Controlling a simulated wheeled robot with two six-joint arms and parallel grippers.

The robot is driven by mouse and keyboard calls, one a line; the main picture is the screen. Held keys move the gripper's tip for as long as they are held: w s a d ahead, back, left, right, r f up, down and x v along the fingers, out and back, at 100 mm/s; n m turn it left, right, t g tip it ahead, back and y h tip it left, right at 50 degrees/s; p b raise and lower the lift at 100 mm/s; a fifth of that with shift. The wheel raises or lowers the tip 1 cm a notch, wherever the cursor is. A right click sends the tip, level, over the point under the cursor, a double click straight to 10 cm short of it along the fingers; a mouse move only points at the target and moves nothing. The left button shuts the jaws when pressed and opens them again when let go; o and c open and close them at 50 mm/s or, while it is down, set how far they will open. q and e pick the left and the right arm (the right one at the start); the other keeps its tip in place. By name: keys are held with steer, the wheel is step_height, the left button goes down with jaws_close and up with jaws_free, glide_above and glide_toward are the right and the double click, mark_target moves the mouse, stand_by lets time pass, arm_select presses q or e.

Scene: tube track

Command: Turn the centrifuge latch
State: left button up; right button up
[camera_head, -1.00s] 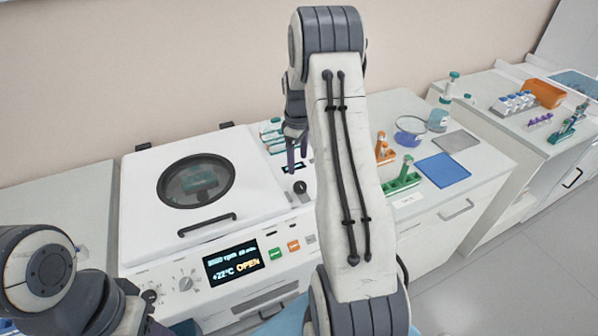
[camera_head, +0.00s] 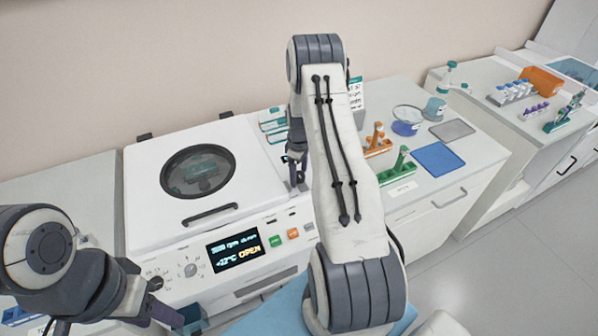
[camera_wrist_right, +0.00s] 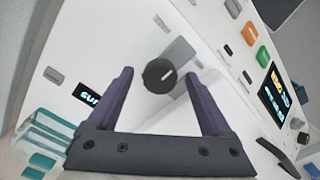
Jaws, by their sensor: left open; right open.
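My right gripper (camera_head: 297,178) points down at the right part of the centrifuge top. In the wrist view its purple fingers (camera_wrist_right: 164,82) are open, one on each side of the knob, with gaps. In the head view the gripper largely hides the knob. My left gripper (camera_head: 168,300) is open and empty at lower left.
A black lid handle (camera_head: 210,215) and panel buttons (camera_head: 275,241) are nearby. Teal-and-white boxes (camera_head: 272,125) stand behind the right gripper. Orange and green tube racks (camera_head: 398,172) and a blue mat (camera_head: 437,159) lie on the counter to the right.

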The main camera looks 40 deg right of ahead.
steer(key=shift+c, duration=0.3)
jaws_close()
steer(key=m+b, duration=0.2)
steer(key=m, duration=0.1)
steer(key=shift+f+b, duration=0.1)
steer(key=shift+b, duration=0.25)
steer(key=m+b, duration=0.2)
steer(key=m, duration=0.3)
steer(key=m+b, duration=0.2)
steer(key=m, duration=0.3)
steer(key=shift+r+m+b, duration=0.2)
steer(key=shift+m+b, duration=0.3)
steer(key=shift+m, duration=1.9)
